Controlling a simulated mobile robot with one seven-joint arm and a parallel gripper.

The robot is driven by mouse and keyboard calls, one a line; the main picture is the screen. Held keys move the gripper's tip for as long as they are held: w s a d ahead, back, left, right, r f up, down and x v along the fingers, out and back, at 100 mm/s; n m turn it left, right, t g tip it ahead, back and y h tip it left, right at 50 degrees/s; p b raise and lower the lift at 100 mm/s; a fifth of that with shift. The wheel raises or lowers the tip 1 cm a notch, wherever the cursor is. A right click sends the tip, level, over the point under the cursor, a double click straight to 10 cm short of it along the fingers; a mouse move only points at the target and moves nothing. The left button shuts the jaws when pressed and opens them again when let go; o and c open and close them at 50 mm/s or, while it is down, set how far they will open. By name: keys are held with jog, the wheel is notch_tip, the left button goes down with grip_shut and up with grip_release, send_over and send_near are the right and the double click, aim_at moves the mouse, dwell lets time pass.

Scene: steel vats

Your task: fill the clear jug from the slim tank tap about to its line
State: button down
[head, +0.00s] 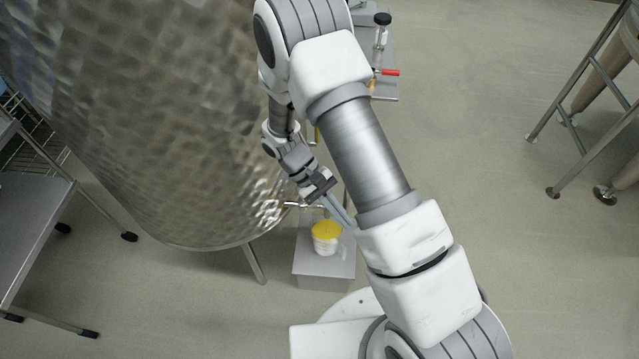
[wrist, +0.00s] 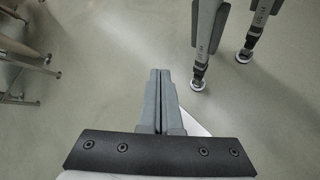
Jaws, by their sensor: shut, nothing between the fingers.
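A small pale jug-like container (head: 325,243) stands upright on a grey stand beside the big vat. Its top looks yellow; I cannot tell whether that is liquid or a lid, and no fill line shows. A thin metal spout or tap (head: 292,204) juts from the vat's lower edge, just up and left of the container. My gripper (head: 345,218) is shut and empty, above and slightly right of the container in the picture and apart from it. The shut fingers also show in the wrist view (wrist: 159,75), with nothing between them.
A large dimpled steel vat (head: 160,100) fills the left. A fitting with a red lever (head: 388,72) stands behind my arm. A steel table (head: 30,235) is at left, a metal frame (head: 570,120) at right. Floor between is clear.

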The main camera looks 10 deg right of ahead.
jog(key=w+a+f+m+y+b, duration=0.25)
jog(key=f+m+y, duration=0.55)
jog(key=m+y, duration=0.45)
jog(key=w+d+f+m+t+y+b, duration=0.1)
jog(key=w+d+m+t+y, duration=0.1)
jog(key=w+d+m+t, duration=0.4)
jog(key=w+d+f+m+t+y, duration=0.1)
jog(key=w+d+m+t+y, duration=0.2)
jog(key=w+m, duration=0.5)
jog(key=w+r+b+x, duration=0.1)
jog(key=b+x, duration=0.2)
jog(key=x, duration=0.8)
jog(key=shift+w+a+n+h, duration=0.35)
jog(key=shift+w+a+n, duration=0.1)
jog(key=shift+a, duration=0.1)
